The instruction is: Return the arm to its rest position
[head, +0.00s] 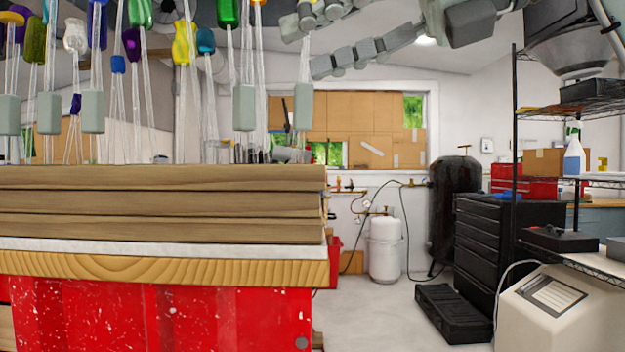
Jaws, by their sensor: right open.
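Several clear glass rods with coloured ends show at the upper left, above a stack of wooden boards. Among them are a yellow end (185,42), a green end (140,13) and a purple end (131,43). Pale grey-green blocks, such as one block (244,108), sit at the lower ends of some rods. My right gripper (305,48) is at the top middle, reaching in from the right, with its two grey segmented fingers spread apart. My left gripper is not in view.
The wooden boards (160,205) lie on a red base (160,315), filling the lower left. A black tool chest (510,240), a wire shelf rack (590,175) and a beige machine (545,308) stand at the right. A white tank (385,248) stands behind clear floor (375,310).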

